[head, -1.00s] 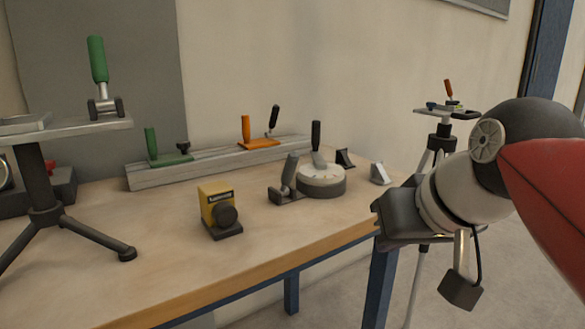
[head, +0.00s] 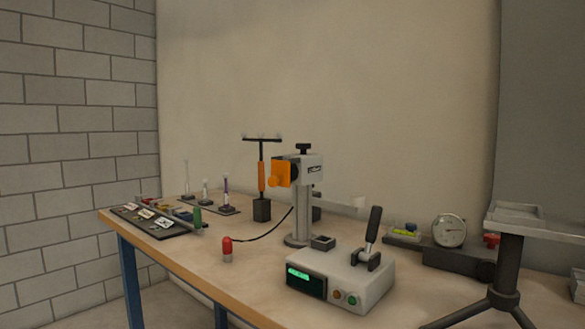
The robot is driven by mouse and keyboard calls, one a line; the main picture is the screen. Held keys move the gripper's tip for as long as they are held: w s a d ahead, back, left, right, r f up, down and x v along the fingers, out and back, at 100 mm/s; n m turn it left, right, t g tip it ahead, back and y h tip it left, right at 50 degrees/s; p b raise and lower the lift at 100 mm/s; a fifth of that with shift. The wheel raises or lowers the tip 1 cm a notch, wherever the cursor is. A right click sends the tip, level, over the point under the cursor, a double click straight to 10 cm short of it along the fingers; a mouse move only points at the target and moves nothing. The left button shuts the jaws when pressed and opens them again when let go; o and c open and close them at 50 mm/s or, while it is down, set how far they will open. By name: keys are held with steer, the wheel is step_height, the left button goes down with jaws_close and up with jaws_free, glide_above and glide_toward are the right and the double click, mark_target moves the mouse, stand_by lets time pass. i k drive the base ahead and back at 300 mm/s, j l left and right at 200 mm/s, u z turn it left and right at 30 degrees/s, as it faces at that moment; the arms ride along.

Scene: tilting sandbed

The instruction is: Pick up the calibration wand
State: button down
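A T-shaped wand with an orange handle (head: 262,178), which looks like the calibration wand, stands upright in a dark block (head: 262,211) towards the back of the bench. Its dark crossbar on top carries small pale balls. A grey stand with an orange-fronted head (head: 282,172) rises just to its right, in front of the wall. My gripper is not in view in the head view.
A wooden bench (head: 200,262) carries a grey box with a green display (head: 372,282), a red-topped cylinder (head: 227,249) and a tray of small parts (head: 160,219). A dial gauge (head: 449,230) and a tripod stand (head: 507,270) are at right.

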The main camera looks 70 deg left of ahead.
mark_target(280, 134)
steer(key=u, duration=2.75)
steer(key=i+j+u, duration=0.3)
steer(key=i+j, duration=1.05)
steer(key=j, duration=0.1)
